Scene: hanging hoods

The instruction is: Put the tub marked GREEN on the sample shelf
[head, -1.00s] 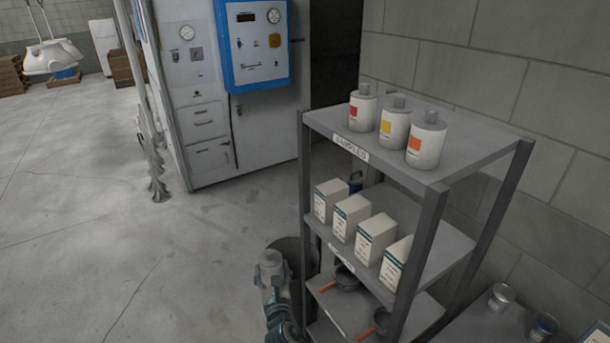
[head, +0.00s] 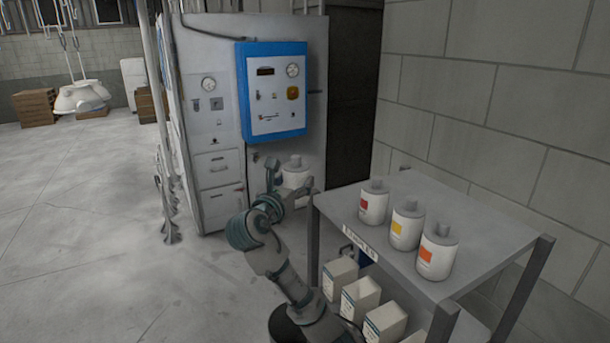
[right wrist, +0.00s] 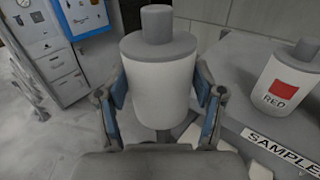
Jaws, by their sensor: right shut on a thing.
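My right gripper (head: 288,190) is shut on a white tub with a grey cap (head: 295,175). It holds the tub upright in the air, just left of the sample shelf's top board (head: 405,262). In the right wrist view the tub (right wrist: 162,85) sits between the two fingers (right wrist: 162,105); no marking shows on the side facing me. The shelf's SAMPLES label (right wrist: 283,150) is partly in that view. On the top board stand tubs with a red (head: 373,203), a yellow (head: 406,225) and an orange (head: 438,252) patch. My left gripper is out of view.
White boxes (head: 360,298) stand on the shelf level below. A grey cabinet with a blue panel (head: 272,90) is behind the held tub. A block wall (head: 500,130) backs the shelf. The top board has bare room around the tubs.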

